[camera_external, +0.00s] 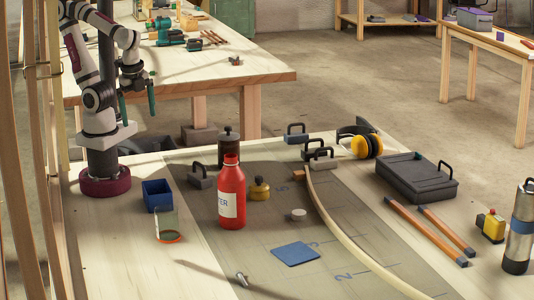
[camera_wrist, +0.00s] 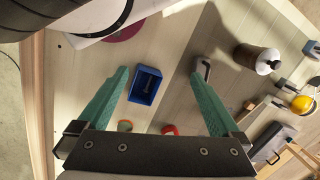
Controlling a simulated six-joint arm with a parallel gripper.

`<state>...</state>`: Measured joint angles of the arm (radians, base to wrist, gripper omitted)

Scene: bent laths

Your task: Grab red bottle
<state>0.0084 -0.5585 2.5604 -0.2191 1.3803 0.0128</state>
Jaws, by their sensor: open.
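The red bottle (camera_external: 231,195) stands upright on the workbench in the external view, with a white label on its front. My gripper (camera_external: 138,107) has green fingers and hangs at the upper left, above the bench and well apart from the bottle. In the wrist view my gripper (camera_wrist: 160,72) is open, its two fingers spread with nothing held between them. A small red round shape shows at the lower edge there, partly hidden by my gripper's body; I cannot tell whether it is the bottle's top.
A blue box (camera_external: 157,195) and a small jar (camera_external: 167,222) stand left of the bottle. A dark canister (camera_external: 229,148) stands behind it, a yellow-brown pot (camera_external: 259,189) to its right. A long bent lath (camera_external: 345,238) with weights lies further right. A blue pad (camera_external: 295,254) lies in front.

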